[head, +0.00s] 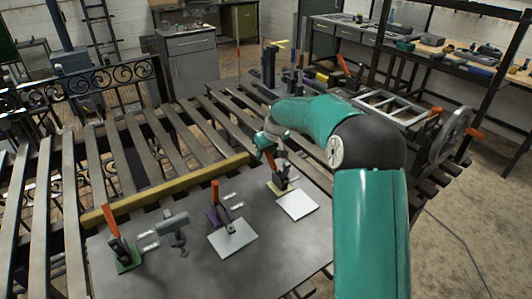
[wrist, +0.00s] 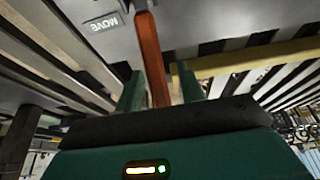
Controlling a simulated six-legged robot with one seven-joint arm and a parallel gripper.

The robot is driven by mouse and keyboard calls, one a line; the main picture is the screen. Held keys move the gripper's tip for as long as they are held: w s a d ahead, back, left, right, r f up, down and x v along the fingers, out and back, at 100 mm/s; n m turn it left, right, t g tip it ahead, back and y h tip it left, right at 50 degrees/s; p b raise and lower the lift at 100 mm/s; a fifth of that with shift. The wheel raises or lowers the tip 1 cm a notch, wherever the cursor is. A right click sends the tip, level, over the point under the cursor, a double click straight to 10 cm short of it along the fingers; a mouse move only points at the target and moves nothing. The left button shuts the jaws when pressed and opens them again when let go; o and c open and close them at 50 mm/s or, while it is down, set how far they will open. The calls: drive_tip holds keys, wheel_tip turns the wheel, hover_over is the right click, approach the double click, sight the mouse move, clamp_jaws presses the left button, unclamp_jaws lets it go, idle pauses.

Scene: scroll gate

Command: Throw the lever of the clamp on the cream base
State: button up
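The clamp on the cream base (head: 276,187) is the rightmost of three clamps on the grey metal plate. Its orange lever (head: 271,161) stands up, partly hidden by my gripper in the head view. In the wrist view the orange lever (wrist: 151,55) runs between the two green fingers of my gripper (wrist: 161,88). The fingers stand apart, one on each side of the lever, with a visible gap on the right side and little on the left. My gripper is open around the lever. The head view shows my gripper (head: 266,143) above the cream base, its fingers hard to make out.
A clamp on a purple base (head: 215,216) stands in the middle and one on a green base (head: 128,264) at left, both with orange levers up. A yellow bar (head: 170,187) lies behind them.

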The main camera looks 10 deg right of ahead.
drive_tip(key=shift+w+f, duration=0.15)
drive_tip(key=shift+f, duration=0.15)
clamp_jaws()
